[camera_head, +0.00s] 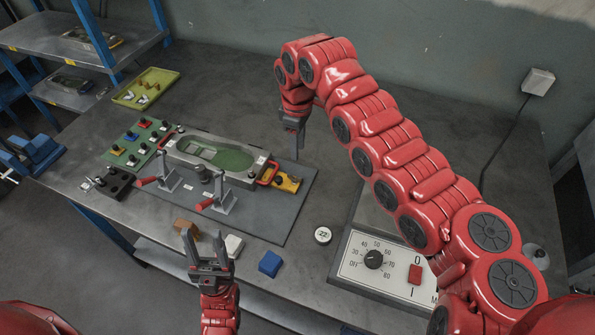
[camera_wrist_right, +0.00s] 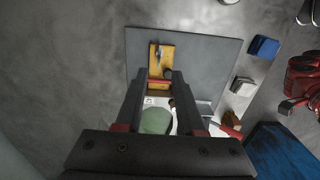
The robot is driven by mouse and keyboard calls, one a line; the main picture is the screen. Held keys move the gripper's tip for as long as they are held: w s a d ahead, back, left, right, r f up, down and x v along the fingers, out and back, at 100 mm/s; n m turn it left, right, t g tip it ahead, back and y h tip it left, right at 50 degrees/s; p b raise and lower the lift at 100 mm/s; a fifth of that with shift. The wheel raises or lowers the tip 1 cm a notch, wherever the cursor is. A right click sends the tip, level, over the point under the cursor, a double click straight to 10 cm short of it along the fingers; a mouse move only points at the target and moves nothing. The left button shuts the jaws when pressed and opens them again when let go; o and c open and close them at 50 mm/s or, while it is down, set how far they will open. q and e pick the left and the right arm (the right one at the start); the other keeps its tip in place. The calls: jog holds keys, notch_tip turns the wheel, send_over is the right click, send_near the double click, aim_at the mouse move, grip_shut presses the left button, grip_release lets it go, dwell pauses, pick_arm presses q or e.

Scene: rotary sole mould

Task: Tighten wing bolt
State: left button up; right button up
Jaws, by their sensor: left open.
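The grey sole mould (camera_head: 212,155) with a green sole shape lies on a dark grey mat. A yellow-orange block (camera_head: 287,183) sits at its right end, beside a red handle; a small dark fitting on it may be the wing bolt, too small to tell. The block also shows in the right wrist view (camera_wrist_right: 161,62), beyond my right fingertips. My right gripper (camera_head: 294,150) hangs above the mat's far right edge, pointing down; its fingers are apart in the wrist view (camera_wrist_right: 157,82), with nothing gripped. My left gripper (camera_head: 205,245) is open and empty at the table's front.
Two red-handled toggle clamps (camera_head: 221,200) stand in front of the mould. A tan block (camera_head: 187,228), white block (camera_head: 234,246) and blue block (camera_head: 270,263) lie near the front edge. A control box (camera_head: 375,262) with a dial is at right. A green tray (camera_head: 146,90) lies at back left.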

aim_at(298, 177)
notch_tip(298, 177, down, 12)
jog(key=p, duration=0.3)
jog(key=shift+r, duration=0.1)
grip_shut()
